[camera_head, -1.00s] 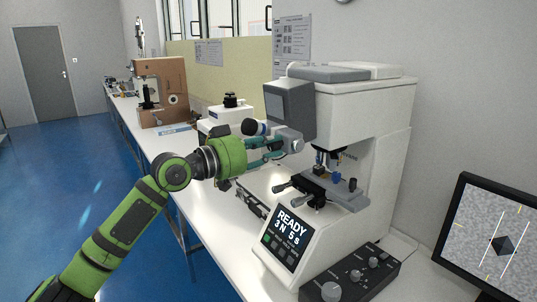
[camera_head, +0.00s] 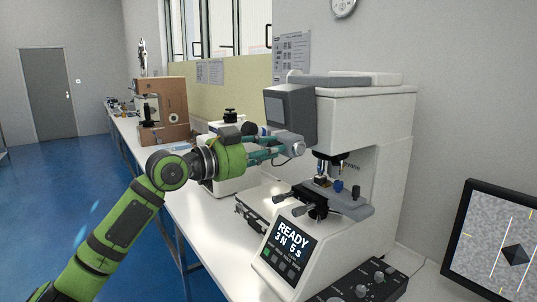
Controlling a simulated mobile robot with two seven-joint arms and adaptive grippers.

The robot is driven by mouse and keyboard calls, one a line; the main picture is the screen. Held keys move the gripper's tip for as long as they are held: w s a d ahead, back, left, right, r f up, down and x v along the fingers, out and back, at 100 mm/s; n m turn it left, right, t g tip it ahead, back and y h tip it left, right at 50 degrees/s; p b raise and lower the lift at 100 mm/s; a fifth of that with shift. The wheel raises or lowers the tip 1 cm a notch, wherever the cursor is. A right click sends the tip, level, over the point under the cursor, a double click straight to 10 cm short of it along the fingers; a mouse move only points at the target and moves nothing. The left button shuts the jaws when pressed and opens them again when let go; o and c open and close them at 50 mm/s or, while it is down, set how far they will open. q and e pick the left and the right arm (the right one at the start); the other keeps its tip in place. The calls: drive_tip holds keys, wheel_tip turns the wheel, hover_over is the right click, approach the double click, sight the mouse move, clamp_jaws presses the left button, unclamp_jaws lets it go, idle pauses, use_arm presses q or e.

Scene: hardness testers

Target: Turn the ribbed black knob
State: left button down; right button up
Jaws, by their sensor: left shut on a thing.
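The white hardness tester (camera_head: 355,115) stands on the bench, with a grey eyepiece unit (camera_head: 290,144) on its left side below the dark grey head box. My left gripper (camera_head: 276,149) reaches in from the left, its teal fingers shut at this unit. The ribbed black knob cannot be made out clearly there; the fingers and gripper body cover most of that spot. A round black end piece (camera_head: 250,128) shows just above the gripper. My right gripper is not in view.
The tester's stage (camera_head: 345,202) and slanted display (camera_head: 286,248) reading READY are below the gripper. A black control box (camera_head: 364,288) with knobs and a monitor (camera_head: 500,245) are at the right. A brown tester (camera_head: 165,105) stands farther back.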

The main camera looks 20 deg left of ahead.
use_arm(q)
drive_tip(key=m, duration=0.3)
drive_tip(key=shift+r+b, duration=0.1)
drive_tip(key=shift+b, duration=0.25)
drive_tip(key=shift+m, duration=0.4)
drive_tip(key=c, duration=1)
unclamp_jaws()
drive_tip(key=shift+c, duration=0.2)
drive_tip(key=v, duration=1.2)
